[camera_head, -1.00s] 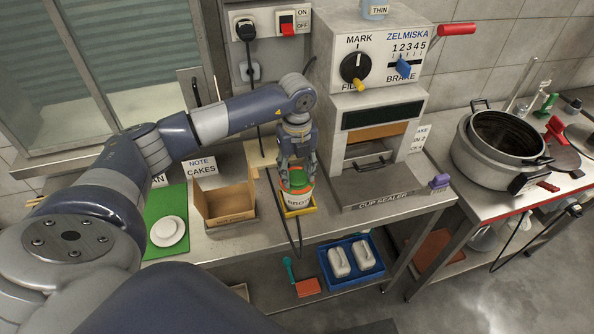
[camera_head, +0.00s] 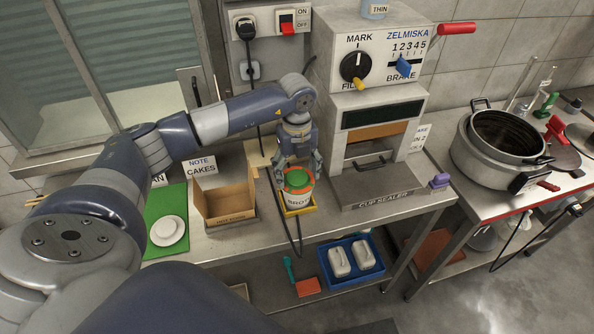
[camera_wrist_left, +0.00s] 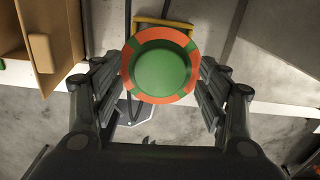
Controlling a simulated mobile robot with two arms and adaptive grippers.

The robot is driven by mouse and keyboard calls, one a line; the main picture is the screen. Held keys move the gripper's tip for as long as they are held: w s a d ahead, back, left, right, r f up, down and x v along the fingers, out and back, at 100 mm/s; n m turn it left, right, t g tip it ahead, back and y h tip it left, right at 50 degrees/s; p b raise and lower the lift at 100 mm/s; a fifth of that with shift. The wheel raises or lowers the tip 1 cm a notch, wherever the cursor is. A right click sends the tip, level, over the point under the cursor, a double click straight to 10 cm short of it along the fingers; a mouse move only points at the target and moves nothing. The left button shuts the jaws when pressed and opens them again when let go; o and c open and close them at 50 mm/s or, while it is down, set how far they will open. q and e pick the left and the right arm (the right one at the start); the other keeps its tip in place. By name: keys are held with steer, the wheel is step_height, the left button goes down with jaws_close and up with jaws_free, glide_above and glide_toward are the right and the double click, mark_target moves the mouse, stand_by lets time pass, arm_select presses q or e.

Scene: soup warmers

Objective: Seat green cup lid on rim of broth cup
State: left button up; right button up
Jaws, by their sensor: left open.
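The green cup lid (camera_head: 296,181) lies on top of the broth cup (camera_head: 299,201), whose white label is partly readable. In the left wrist view, the round green lid (camera_wrist_left: 162,70) looks centred within an orange ring with green patches. I cannot tell from above whether it is pressed fully down. The cup stands upright in a yellow holder (camera_head: 313,207) at the counter's front. My left gripper (camera_head: 297,174) is open just above the lid. Its fingers are spread on both sides, apart from it. My right gripper is not in view.
The cup sealer (camera_head: 376,192) stands right of the cup, with a purple knob (camera_head: 440,181) beside it. An open cardboard box (camera_head: 229,203) is at the left, then a green mat (camera_head: 160,198) with a white dish (camera_head: 167,231). A black cable hangs by the holder.

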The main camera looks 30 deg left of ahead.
mark_target(297, 177)
arm_select(q)
steer(key=o, duration=0.5)
steer(key=shift+o, duration=0.2)
steer(key=shift+r, duration=0.15)
steer(key=shift+r+p, duration=2.35)
steer(key=shift+r, duration=1.05)
